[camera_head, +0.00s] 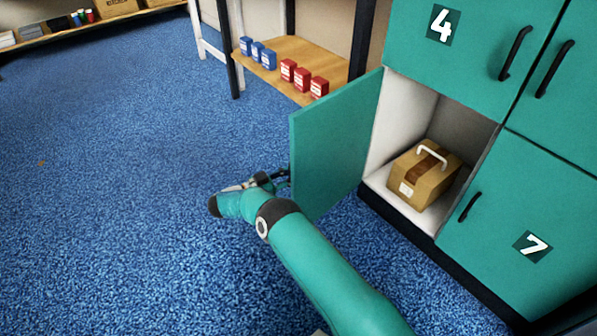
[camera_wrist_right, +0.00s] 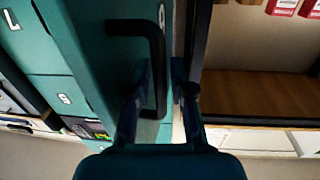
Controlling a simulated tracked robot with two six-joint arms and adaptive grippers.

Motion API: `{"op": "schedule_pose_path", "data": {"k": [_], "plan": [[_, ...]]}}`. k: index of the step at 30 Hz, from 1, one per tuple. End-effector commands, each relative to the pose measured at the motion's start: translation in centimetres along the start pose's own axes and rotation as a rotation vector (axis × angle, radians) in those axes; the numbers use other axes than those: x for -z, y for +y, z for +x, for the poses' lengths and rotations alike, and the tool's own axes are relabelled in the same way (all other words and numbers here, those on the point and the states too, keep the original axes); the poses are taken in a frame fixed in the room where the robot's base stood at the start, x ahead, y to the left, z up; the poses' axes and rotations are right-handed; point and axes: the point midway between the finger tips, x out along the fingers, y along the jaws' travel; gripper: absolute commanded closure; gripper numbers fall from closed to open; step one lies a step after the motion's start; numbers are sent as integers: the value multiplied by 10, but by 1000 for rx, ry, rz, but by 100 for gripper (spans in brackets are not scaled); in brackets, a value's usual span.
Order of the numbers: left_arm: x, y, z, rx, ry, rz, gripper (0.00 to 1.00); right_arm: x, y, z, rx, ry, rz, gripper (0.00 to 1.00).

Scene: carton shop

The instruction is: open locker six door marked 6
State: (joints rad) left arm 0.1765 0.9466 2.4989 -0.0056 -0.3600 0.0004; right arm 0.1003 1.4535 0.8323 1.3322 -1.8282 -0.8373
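The door (camera_head: 335,145) of the lower locker under door 4 stands swung wide open. I see its inner face in the head view, so its number is hidden there; in the wrist view only part of a white mark shows on its outer face. My right gripper (camera_head: 272,181) is at the far side of this door, partly hidden by its edge. My left gripper is out of view.
Inside the open locker (camera_head: 403,112) sits a brown carton (camera_head: 428,178) with a white handle. Closed door 7 (camera_head: 540,205) is to its right and door 4 (camera_head: 470,45) above. A wooden shelf (camera_head: 300,55) with blue and red boxes stands behind the open door. The blue floor at left is clear.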

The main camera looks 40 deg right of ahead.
Motion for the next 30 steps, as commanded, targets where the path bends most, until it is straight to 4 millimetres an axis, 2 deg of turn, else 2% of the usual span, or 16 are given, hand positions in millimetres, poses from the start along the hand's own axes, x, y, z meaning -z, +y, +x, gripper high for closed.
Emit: {"op": "schedule_pose_path", "data": {"k": [7, 11, 14, 23, 30], "plan": [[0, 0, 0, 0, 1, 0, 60, 0, -1, -4, 5, 0, 1, 77], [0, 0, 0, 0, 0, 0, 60, 0, -2, -16, 8, 0, 1, 77], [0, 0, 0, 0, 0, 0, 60, 0, -2, -31, 9, 0, 1, 77], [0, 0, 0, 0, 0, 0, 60, -2, 0, -96, 7, 0, 2, 77], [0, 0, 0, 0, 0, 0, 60, -2, -1, -114, 4, 0, 1, 77]]}}
